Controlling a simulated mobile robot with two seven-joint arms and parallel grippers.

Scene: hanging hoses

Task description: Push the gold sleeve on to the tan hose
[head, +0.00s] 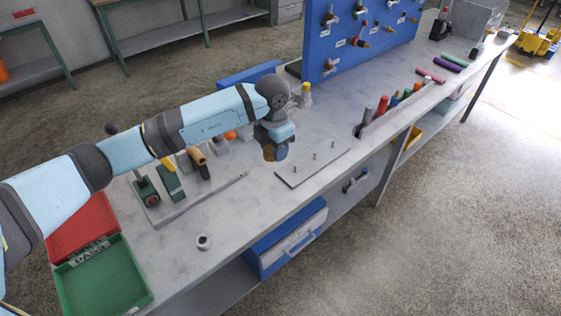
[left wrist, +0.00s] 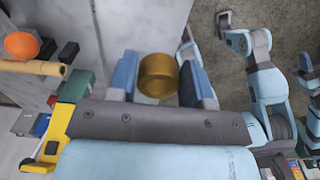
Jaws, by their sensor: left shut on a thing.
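My left gripper (head: 275,146) is above the workbench, left of the flat plate with pegs. It is shut on the gold sleeve (head: 270,153). In the left wrist view the sleeve (left wrist: 158,75) is a short gold ring between the two blue fingers of the left gripper (left wrist: 157,78). The tan hose (head: 197,155) is a short tube in a green holder on a grey base, to the left of the gripper. It also shows in the left wrist view (left wrist: 35,67) at the left, apart from the sleeve.
An orange ball (head: 230,135) is beside the hose. The plate with pegs (head: 318,160) lies to the gripper's right. A blue pegboard (head: 355,40) stands behind. Red (head: 82,228) and green (head: 100,280) trays are at the left end. The bench front near a small white ring (head: 203,242) is mostly clear.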

